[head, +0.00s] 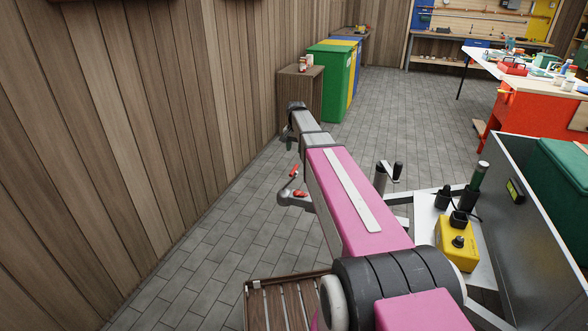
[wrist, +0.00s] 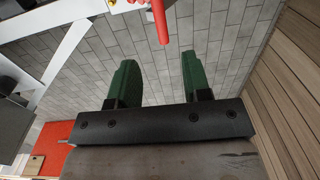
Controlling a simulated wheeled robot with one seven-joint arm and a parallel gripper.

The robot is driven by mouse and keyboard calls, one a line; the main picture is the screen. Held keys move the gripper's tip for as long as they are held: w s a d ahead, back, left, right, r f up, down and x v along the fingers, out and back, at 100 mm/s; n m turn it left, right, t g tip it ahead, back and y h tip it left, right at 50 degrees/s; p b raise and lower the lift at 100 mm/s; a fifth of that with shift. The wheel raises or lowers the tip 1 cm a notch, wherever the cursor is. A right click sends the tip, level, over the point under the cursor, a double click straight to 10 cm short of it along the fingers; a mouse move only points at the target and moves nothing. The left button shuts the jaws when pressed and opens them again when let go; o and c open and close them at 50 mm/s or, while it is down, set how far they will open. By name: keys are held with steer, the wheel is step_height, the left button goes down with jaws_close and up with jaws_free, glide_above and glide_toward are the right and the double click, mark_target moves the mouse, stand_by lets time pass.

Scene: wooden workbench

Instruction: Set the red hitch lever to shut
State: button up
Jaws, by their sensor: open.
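The red hitch lever (head: 294,170) shows in the head view just left of my pink arm, beside a grey metal hitch (head: 286,198) with a second small red part. In the wrist view a red bar, seemingly the lever (wrist: 161,22), points down from the top edge. My gripper (wrist: 159,58) has two green fingers spread apart with nothing between them. The lever's end is above the gap between the fingertips in the picture, apart from both.
A metal trailer (head: 520,225) with a yellow control box (head: 456,243) stands right of my arm. A slatted wooden piece (head: 262,279) is at the bottom. A plank wall (head: 130,120) runs along the left. Grey floor (head: 225,215) between is clear. Coloured bins (head: 330,85) stand farther back.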

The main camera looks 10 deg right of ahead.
mark_target(294, 169)
step_height(294, 169, down, 11)
steer(key=shift+a+r, duration=0.15)
stand_by(0.4)
steer(key=shift+c, duration=0.2)
jaws_close()
